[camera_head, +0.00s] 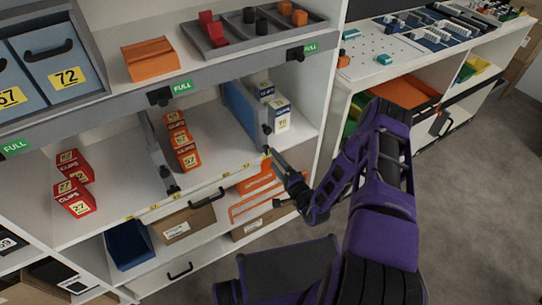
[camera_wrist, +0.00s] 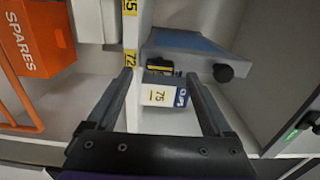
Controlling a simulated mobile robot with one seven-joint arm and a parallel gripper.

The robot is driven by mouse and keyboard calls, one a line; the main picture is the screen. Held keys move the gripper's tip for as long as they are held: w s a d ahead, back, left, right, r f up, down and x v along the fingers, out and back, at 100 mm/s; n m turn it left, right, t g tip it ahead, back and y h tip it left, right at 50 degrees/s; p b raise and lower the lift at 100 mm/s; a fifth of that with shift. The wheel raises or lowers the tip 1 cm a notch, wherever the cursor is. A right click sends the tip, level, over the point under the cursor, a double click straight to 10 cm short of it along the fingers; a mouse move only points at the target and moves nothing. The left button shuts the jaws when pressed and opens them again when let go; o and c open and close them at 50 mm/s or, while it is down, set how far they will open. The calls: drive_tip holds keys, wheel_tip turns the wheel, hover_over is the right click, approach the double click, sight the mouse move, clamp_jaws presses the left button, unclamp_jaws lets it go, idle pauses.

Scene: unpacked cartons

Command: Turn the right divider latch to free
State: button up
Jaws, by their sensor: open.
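The right divider (camera_head: 240,109) is a blue upright panel on the middle shelf. A black knob (camera_head: 267,129), which looks like its latch, sits on its front edge. In the wrist view the blue divider (camera_wrist: 185,43) lies at the upper right, with the round black knob (camera_wrist: 223,73) at its end. Which way the latch is set cannot be told. My gripper (camera_head: 270,155) is open and empty, just below and in front of the knob by the shelf edge. In the wrist view its fingers (camera_wrist: 160,80) are apart, with the knob right of the right fingertip, not between them.
White-and-blue boxes (camera_head: 281,114) stand right of the blue divider. A grey divider (camera_head: 156,148) with its own black knob (camera_head: 165,172) stands left, with orange boxes (camera_head: 187,156) between. An orange wire rack (camera_head: 252,202) is on the shelf below. Open floor (camera_head: 475,200) lies at right.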

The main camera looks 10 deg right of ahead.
drive_tip(key=v, duration=1.3)
drive_tip(key=shift+s, duration=0.25)
drive_tip(key=shift+d, duration=0.15)
